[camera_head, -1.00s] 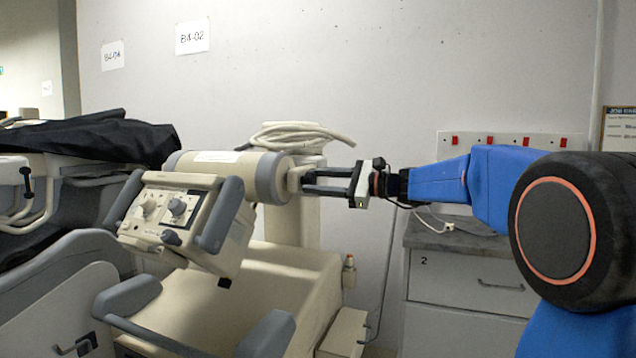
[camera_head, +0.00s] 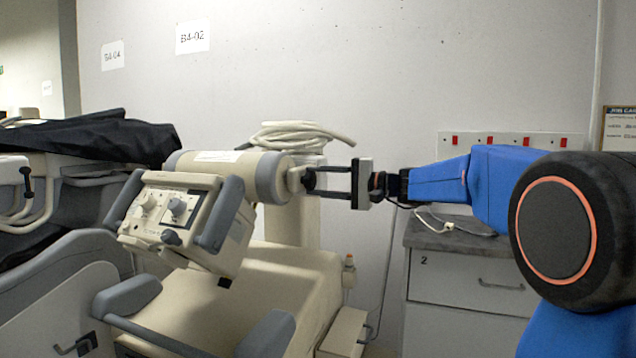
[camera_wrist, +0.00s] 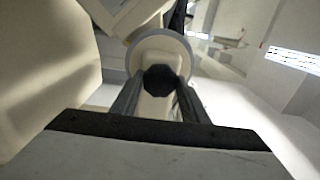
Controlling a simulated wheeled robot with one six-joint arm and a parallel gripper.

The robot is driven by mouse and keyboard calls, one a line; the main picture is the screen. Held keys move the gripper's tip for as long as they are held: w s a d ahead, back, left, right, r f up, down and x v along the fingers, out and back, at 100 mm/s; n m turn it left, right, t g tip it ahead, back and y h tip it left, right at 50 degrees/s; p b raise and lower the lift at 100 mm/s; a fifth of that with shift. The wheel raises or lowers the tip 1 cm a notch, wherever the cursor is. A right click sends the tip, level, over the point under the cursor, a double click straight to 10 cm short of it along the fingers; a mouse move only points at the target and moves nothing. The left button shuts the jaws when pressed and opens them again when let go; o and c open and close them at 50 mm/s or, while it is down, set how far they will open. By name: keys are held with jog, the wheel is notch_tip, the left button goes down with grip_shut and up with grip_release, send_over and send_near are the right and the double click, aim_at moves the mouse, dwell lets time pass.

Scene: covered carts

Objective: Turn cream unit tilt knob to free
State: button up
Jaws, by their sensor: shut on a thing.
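The cream unit (camera_head: 222,172) has a cylindrical head with a grey end band, and a tilted control panel in front with small knobs. The tilt knob (camera_wrist: 161,80) is a dark, many-sided knob on a cream stub at the cylinder's right end, seen nearly end-on in the wrist view. My gripper (camera_head: 311,181) comes in level from the right, its two dark fingers one above the other in the head view. It is shut on the knob, with one finger on each side in the wrist view. The knob is partly hidden by the fingers in the head view.
A coiled cream hose (camera_head: 300,136) lies on top of the column just behind the gripper. A grey-topped cabinet (camera_head: 470,280) stands to the right, below my arm. A cart under a black cover (camera_head: 95,138) is at the left. Grey handles (camera_head: 265,335) stick up in front.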

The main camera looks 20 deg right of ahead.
jog(key=shift+f+n, duration=0.1)
jog(key=shift+n, duration=1.2)
jog(key=o, duration=1.1)
jog(key=v, duration=1.7)
jog(key=shift+s+d, duration=0.15)
